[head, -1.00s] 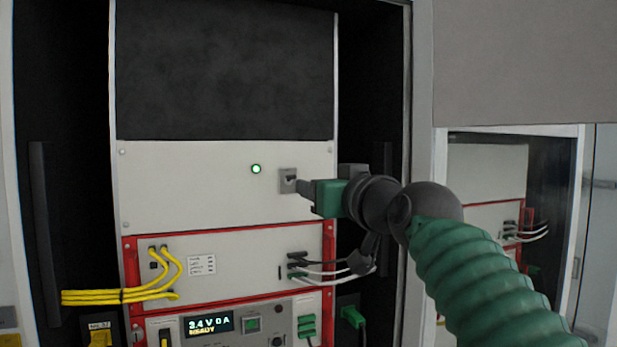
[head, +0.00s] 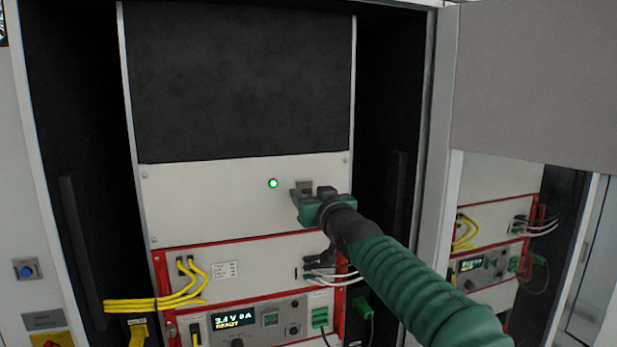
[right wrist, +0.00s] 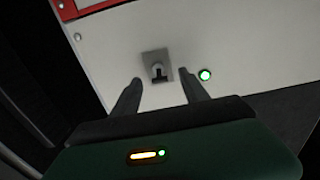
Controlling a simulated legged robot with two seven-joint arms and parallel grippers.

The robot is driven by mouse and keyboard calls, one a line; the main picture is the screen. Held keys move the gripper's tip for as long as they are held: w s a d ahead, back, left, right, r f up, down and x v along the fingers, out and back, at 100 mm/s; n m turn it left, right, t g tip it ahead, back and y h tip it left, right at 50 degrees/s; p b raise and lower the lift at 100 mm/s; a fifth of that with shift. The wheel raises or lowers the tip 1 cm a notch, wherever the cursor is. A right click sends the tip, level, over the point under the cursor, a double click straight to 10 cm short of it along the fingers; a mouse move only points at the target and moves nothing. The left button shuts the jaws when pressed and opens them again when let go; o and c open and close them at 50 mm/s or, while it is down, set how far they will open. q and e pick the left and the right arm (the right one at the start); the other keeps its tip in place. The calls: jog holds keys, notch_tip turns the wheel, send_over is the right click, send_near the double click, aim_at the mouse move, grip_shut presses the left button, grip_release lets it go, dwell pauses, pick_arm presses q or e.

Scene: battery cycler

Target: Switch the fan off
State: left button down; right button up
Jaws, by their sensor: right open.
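The fan switch, a small dark lever on a grey square plate (right wrist: 157,66), is on the white panel (head: 215,200). A lit green lamp (head: 273,183) is beside it; the lamp also shows in the right wrist view (right wrist: 205,75). My right gripper (head: 310,194) is in front of the switch plate and partly hides it in the head view. In the right wrist view the gripper (right wrist: 155,92) is open and empty, its two dark fingers apart with the switch seen between and beyond them. Contact cannot be told. My left gripper is not in view.
The cabinet's right frame (head: 432,130) stands beside my arm. A blue button (head: 27,270) is at far left.

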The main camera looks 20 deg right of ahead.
jog(key=shift+w+f, duration=0.1)
jog(key=shift+w, duration=0.5)
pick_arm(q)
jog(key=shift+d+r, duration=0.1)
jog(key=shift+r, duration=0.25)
pick_arm(e)
jog(key=shift+s, duration=0.15)
